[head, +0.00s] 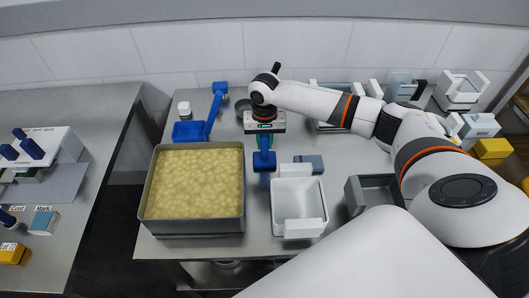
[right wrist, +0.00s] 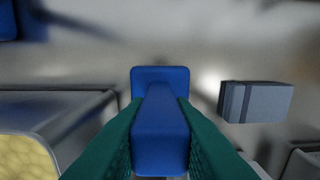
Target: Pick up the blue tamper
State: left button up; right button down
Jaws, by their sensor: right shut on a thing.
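The blue tamper (head: 264,159) is a blue block with an upright handle, to the right of the curd vat's back corner. My right gripper (head: 264,142) points down over it, with its green fingers on both sides of the handle. In the right wrist view the fingers are shut on the handle of the tamper (right wrist: 160,127), and its wider base shows beyond. I cannot tell whether the base touches the counter. My left gripper is in neither view.
A grey vat (head: 192,227) of yellow curd stands left of the tamper. A white mould (head: 299,207) stands in front and a grey-blue block (head: 310,163) to the right. A blue scoop-like tool (head: 190,131) lies behind the vat. A dark grey tray (head: 373,191) is further right.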

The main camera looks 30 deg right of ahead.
notch_tip(320, 180, up, 10)
dwell(0.6)
dwell(0.4)
